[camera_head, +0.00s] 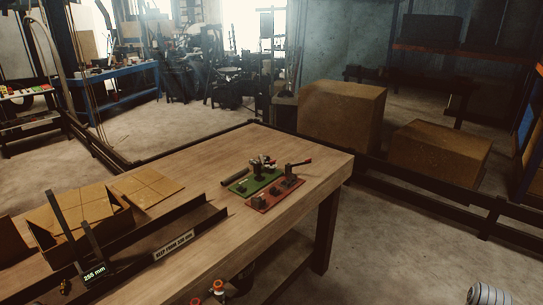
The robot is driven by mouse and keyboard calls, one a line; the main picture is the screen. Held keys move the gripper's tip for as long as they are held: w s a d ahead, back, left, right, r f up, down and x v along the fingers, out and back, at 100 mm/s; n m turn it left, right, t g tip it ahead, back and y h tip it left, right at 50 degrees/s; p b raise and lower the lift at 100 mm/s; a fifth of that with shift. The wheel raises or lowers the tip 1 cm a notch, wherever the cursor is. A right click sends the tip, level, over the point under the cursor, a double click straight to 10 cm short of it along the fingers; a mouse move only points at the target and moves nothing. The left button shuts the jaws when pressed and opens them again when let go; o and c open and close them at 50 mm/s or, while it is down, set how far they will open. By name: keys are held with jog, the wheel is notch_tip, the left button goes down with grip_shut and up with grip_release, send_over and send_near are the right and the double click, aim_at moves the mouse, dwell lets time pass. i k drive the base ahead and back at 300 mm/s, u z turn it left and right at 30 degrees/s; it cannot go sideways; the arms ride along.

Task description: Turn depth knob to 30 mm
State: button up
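A small dark display reading what looks like "255 mm" (94,273) is at the lower left of the table. It is at the foot of two dark upright bars (66,222). A small brass-coloured part (65,287) lies left of the display. I cannot tell whether it is the depth knob, and no knob is clearly recognisable. Two orange-topped parts (218,286) show at the bottom edge near the table's front; what they are is unclear.
A wooden table (240,150) carries a green plate (254,182) and a red plate (274,194) with small fixtures, a long dark channel with a white label (174,245), and an open cardboard box (78,231). Large brown boxes (342,115) stand behind. The table's far end is clear.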

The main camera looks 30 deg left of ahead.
aim_at(269, 169)
jog(key=u, duration=0.25)
jog(key=i, duration=0.55)
jog(key=u, duration=0.85)
jog(key=i, duration=0.55)
jog(key=u, duration=0.45)
